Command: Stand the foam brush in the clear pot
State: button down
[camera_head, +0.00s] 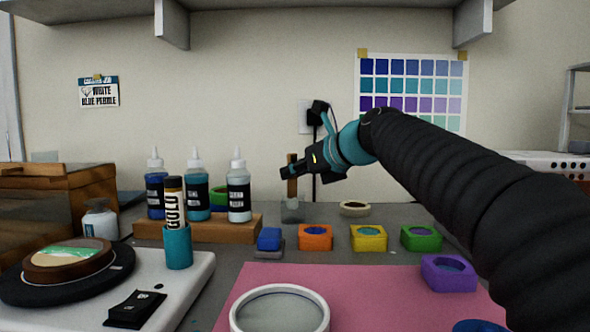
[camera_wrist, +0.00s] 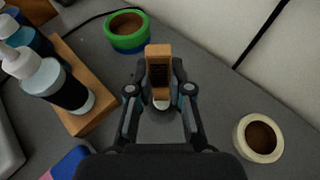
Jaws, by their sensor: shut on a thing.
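The foam brush (camera_head: 292,188) has a brown wooden handle and is upright at the back of the bench. My gripper (camera_head: 290,171) is shut on its handle from the right. The clear pot (camera_head: 292,213) is directly below, and the brush's lower end overlaps it in the head view. I cannot tell whether the foam touches the pot's bottom. In the wrist view the handle's top (camera_wrist: 158,56) shows between the fingertips (camera_wrist: 160,82). The foam end and most of the pot are hidden there by the handle and gripper.
Bottles (camera_head: 239,190) stand on a wooden block (camera_head: 217,228) to the left. A tape roll (camera_head: 354,208) lies to the right. Several coloured moulds (camera_head: 315,237) sit in front. A green-rimmed roll (camera_wrist: 127,32) lies close by. The wall is behind.

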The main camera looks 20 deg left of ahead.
jog(key=c, duration=1)
grip_release()
jog(key=v, duration=1.2)
jog(key=shift+a, duration=0.1)
